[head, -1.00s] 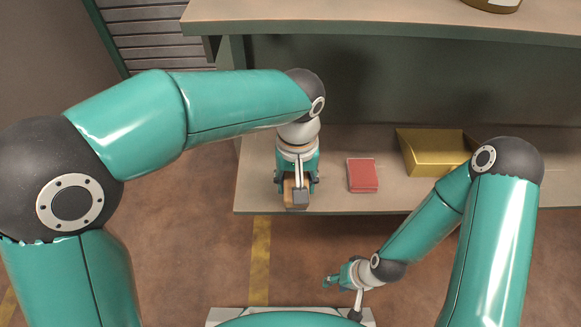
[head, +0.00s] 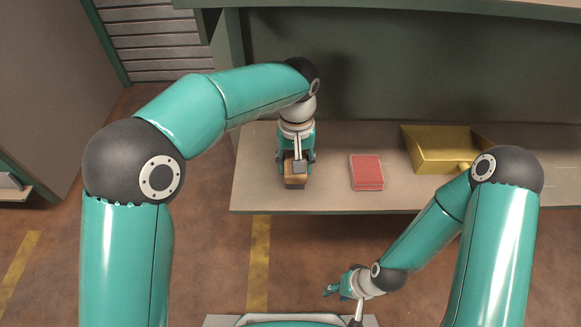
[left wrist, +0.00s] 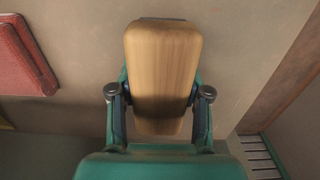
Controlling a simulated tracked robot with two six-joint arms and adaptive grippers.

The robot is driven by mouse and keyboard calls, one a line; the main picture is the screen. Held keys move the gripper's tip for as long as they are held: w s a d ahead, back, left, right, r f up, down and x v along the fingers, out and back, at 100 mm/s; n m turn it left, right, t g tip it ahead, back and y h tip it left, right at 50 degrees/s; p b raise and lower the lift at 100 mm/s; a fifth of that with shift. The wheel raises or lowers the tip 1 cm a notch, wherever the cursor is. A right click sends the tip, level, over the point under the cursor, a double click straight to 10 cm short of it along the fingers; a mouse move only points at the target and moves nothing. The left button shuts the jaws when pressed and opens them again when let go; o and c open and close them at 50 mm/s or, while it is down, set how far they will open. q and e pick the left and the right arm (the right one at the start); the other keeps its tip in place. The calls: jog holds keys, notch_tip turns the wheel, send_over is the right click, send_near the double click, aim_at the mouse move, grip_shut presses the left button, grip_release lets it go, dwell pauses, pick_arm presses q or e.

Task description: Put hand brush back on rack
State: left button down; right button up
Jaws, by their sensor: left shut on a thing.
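My left gripper (head: 296,172) is shut on a wooden-backed block, which I take for the hand brush (head: 294,182), above the front part of the lower shelf. In the left wrist view, the brush (left wrist: 163,65) shows its smooth, rounded wooden side between the two fingers (left wrist: 160,95). Its bristles are hidden, and I cannot tell whether it touches the shelf. My right gripper (head: 338,287) is low in front of the shelf, away from the brush; its finger opening is too small to judge. I cannot make out a rack in either view.
A red flat box or pad (head: 367,172) lies on the lower shelf (head: 335,199), right of the left gripper, and also shows in the left wrist view (left wrist: 18,60). An upper shelf (head: 400,8) overhangs.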

pick_arm(q)
jog(key=shift+w+f, duration=0.2)
jog(key=shift+f, duration=0.05)
jog(key=shift+r, duration=0.1)
pick_arm(e)
jog(key=shift+f, duration=0.3)
pick_arm(q)
jog(key=c, duration=0.5)
grip_release()
notch_tip(320, 180, up, 8)
jog(key=p, duration=0.4)
jog(key=shift+f, duration=0.2)
pick_arm(e)
notch_tip(320, 180, up, 4)
jog(key=shift+f, duration=0.1)
